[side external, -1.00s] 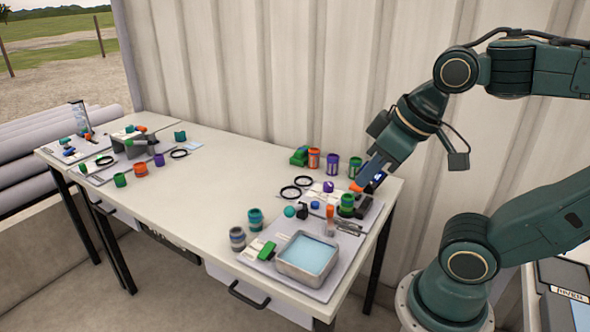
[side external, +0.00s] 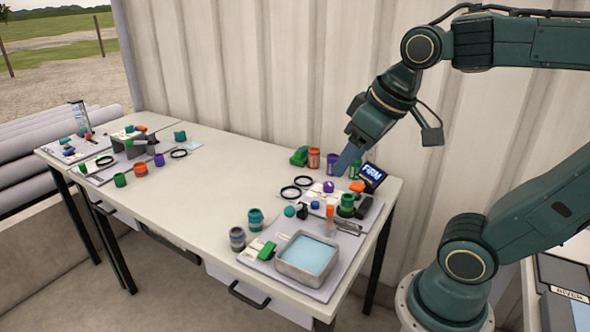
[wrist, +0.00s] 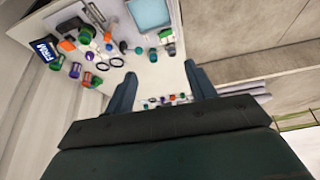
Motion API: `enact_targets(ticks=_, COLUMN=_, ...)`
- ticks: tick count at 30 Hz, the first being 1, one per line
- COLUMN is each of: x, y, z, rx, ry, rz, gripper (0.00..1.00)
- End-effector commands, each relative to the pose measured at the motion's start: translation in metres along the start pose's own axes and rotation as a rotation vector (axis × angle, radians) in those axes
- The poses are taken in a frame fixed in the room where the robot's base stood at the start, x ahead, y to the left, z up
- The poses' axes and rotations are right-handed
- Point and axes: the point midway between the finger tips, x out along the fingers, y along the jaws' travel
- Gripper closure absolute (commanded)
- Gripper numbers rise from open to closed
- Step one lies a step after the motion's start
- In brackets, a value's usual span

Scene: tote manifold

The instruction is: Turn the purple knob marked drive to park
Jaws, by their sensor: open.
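A small purple piece (side external: 328,187), which may be the drive knob, stands at the back of the near right-hand board, beside two black rings. No marking or knob position can be read. My gripper (side external: 343,170) hangs above the back right of the table, pointing down and left, close to the purple piece in the picture but seemingly above it. In the wrist view my gripper (wrist: 160,88) has its two fingers wide apart with nothing between them.
A small sign (side external: 371,177) stands right of the fingers. A blue-filled tray (side external: 285,265) is at the front. Black rings (side external: 291,192) lie left. The table's middle (side external: 220,185) is clear.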

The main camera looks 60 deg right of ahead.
Motion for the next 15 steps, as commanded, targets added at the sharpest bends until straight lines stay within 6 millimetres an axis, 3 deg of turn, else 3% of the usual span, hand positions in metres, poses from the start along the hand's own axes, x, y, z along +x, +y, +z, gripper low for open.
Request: enact_targets(ticks=15, x=0.035, y=0.063, z=-0.093, rx=0.148, ry=-0.133, rz=0.067, gripper=0.45)
